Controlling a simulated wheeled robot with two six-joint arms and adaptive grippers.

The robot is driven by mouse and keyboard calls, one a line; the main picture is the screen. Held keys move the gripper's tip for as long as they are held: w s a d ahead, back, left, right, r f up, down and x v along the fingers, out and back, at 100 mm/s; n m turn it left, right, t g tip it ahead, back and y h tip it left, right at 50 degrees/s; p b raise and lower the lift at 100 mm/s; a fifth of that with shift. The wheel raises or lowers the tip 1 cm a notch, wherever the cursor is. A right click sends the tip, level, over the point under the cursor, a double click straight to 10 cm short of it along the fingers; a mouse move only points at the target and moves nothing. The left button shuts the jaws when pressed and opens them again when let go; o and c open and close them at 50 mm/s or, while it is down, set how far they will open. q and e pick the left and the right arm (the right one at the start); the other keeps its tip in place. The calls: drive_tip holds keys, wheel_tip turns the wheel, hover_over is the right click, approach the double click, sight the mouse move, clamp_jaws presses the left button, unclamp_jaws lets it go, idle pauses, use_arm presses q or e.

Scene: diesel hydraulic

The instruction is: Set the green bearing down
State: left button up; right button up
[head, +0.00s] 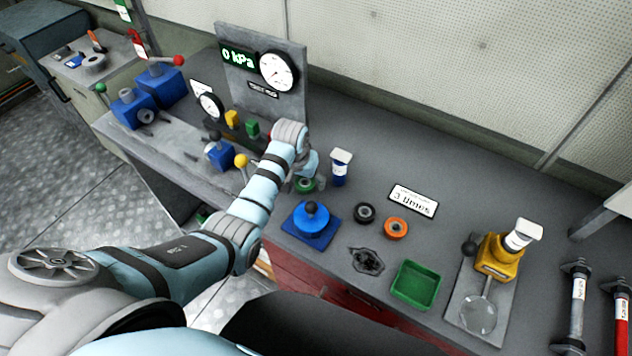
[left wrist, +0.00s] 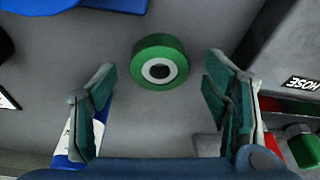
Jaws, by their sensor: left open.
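The green bearing (head: 304,186) lies flat on the grey bench, just behind the blue round fixture. In the left wrist view the green bearing (left wrist: 142,65) shows its green ring and pale inner ring around a dark hole. My left gripper (head: 305,172) is above it, partly hidden by my wrist in the head view. In the left wrist view its two fingers (left wrist: 160,95) are wide apart with nothing between them. The bearing lies beyond the fingertips, apart from both. My right gripper does not show.
A blue-white bottle (head: 340,168) stands close to the right of my left gripper. The blue fixture (head: 312,222), black bearing (head: 364,212), orange bearing (head: 396,229) and green tray (head: 416,303) are nearby. A gauge panel (head: 262,75) rises behind. The bench's back right is clear.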

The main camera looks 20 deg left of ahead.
use_arm(q)
drive_tip(key=shift+w+f, duration=0.1)
drive_tip(key=shift+f, duration=0.3)
